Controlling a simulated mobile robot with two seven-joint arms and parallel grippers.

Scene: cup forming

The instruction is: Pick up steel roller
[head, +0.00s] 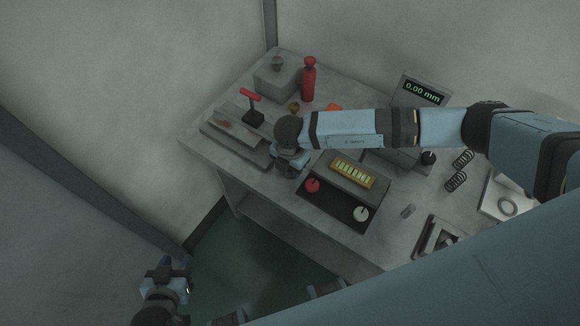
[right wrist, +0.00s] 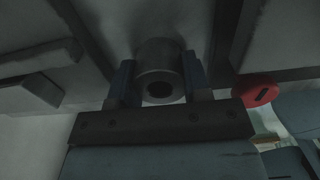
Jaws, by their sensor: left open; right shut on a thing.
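The steel roller (right wrist: 158,60) is a grey metal cylinder with a dark round hole in its near end, seen in the right wrist view. My right gripper (right wrist: 160,76) is shut on it, one finger on each side. In the head view my right gripper (head: 287,163) is low over the left part of the table, left of the control panel; the roller is not discernible there. Whether the roller touches the table I cannot tell. My left gripper (head: 175,272) is open and empty, off the table at the lower left, above the floor.
A plate with a red-handled tool (head: 254,107) lies left on the table (head: 221,162). A grey box (head: 273,83) and red bottle (head: 308,80) stand behind. The panel has a red knob (head: 312,185) and yellow gauge (head: 353,172). A display (head: 421,92) and springs (head: 456,181) are right.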

